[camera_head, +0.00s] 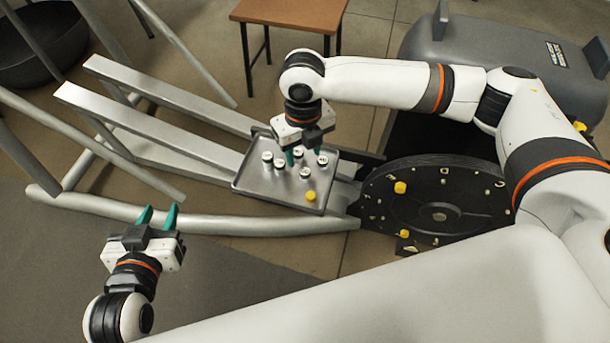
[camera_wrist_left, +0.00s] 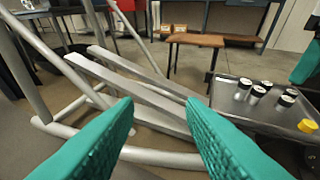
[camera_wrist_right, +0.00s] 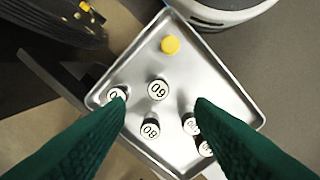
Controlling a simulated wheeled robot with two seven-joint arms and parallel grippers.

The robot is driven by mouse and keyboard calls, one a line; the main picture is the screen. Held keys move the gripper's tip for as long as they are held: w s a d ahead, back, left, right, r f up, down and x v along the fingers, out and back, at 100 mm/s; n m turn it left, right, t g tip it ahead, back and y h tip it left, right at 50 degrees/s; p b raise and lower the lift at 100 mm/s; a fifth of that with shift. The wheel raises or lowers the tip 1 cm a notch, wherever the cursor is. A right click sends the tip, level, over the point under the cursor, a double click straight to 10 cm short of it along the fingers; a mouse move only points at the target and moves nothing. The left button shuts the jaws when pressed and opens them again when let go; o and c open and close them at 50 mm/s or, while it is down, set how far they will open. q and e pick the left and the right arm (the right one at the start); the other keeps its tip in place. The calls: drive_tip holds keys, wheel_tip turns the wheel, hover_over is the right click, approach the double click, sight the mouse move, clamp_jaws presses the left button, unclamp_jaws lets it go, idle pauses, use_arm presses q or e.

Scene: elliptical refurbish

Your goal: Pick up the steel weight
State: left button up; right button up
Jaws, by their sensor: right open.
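Several small steel weights with white numbered tops stand on a metal tray (camera_head: 245,188). One weight (camera_head: 305,173) stands near the tray's middle, with the others toward its far side. My right gripper (camera_head: 304,156) points down over the tray, open, with nothing held. Its fingers hide parts of some weights. My left gripper (camera_head: 158,213) is open and empty, away from the tray at lower left.
A yellow knob (camera_head: 310,196) is on the tray's near corner. A black round disc (camera_head: 440,216) with yellow pieces is right of the tray. Grey metal frame rails (camera_head: 150,150) run along the left. A wooden table (camera_head: 290,13) stands behind.

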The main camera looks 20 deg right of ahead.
sight(305, 171)
drive_tip(key=shift+f+b, duration=0.3)
drive_tip(key=shift+f, duration=0.6)
wheel_tip(305, 171, down, 4)
drive_tip(key=shift+s+d+f+b, duration=0.1)
drive_tip(key=shift+f+b, duration=0.05)
drive_tip(key=shift+b, duration=1)
drive_tip(key=shift+f, duration=0.2)
use_arm(q)
wheel_tip(305, 171, up, 11)
drive_tip(key=w+d+t+h, duration=0.1)
drive_tip(key=d+t+h, duration=0.1)
drive_tip(key=t, duration=0.6)
drive_tip(key=shift+w+r+h, duration=0.15)
drive_tip(key=shift+h, duration=0.35)
use_arm(e)
clamp_jaws()
